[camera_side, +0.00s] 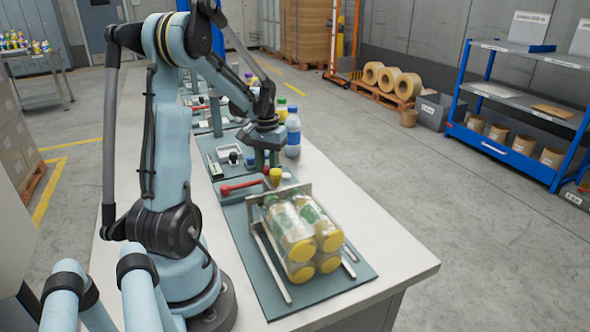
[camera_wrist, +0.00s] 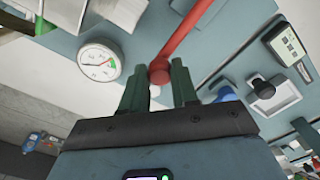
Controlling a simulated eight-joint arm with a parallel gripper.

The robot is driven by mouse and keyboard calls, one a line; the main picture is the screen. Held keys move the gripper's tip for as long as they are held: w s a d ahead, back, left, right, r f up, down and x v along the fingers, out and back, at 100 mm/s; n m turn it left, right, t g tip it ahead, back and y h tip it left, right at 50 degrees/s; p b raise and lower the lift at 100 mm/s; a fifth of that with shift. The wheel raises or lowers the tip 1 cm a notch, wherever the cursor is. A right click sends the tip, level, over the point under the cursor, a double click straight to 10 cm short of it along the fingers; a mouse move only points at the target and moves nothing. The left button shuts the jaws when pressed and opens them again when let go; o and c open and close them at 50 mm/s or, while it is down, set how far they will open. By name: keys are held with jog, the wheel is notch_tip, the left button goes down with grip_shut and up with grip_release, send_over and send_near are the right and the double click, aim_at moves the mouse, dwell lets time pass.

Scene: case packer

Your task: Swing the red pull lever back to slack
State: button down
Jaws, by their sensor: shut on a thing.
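The red pull lever (camera_side: 240,186) lies low across the teal work mat, just behind the pack of jars. In the wrist view the red lever arm (camera_wrist: 188,35) slants up and right from its round end knob (camera_wrist: 160,72). My gripper (camera_wrist: 159,75) has a green finger on each side of this knob and is shut on it. In the side view my gripper (camera_side: 267,160) points down over the lever's right end; the contact is small and partly hidden there. A round white dial (camera_wrist: 99,62), with a green zone and a needle, sits left of my fingers.
A bundle of clear jars with yellow caps (camera_side: 301,248) stands on rails in front of the lever. A device with a screen (camera_wrist: 286,46) and a white square tray (camera_wrist: 271,96) are at the right. The table's right side (camera_side: 345,205) is clear.

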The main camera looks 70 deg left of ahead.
jog(key=shift+d, duration=0.25)
jog(key=c, duration=0.8)
grip_release()
jog(key=shift+c, duration=0.2)
jog(key=shift+a+r, duration=0.1)
notch_tip(320, 180, up, 12)
jog(key=w+d+m+t, duration=0.1)
jog(key=d, duration=0.4)
jog(key=w+d+m+t+y, duration=0.1)
jog(key=w+d+m, duration=0.1)
jog(key=d, duration=0.3)
jog(key=w+d+m, duration=0.1)
jog(key=w+d, duration=0.1)
jog(key=d, duration=0.2)
jog(key=shift+d+f+t, duration=0.3)
jog(key=shift+d+t, duration=0.1)
jog(key=d+f+m+t, duration=0.1)
jog(key=d, duration=0.4)
jog(key=s+d+f+m+t, duration=0.1)
jog(key=d+m+t, duration=0.1)
jog(key=d, duration=0.3)
jog(key=d+f+m+t+h, duration=0.1)
jog(key=d+m, duration=0.1)
jog(key=d, duration=0.3)
jog(key=shift+s+f, duration=0.3)
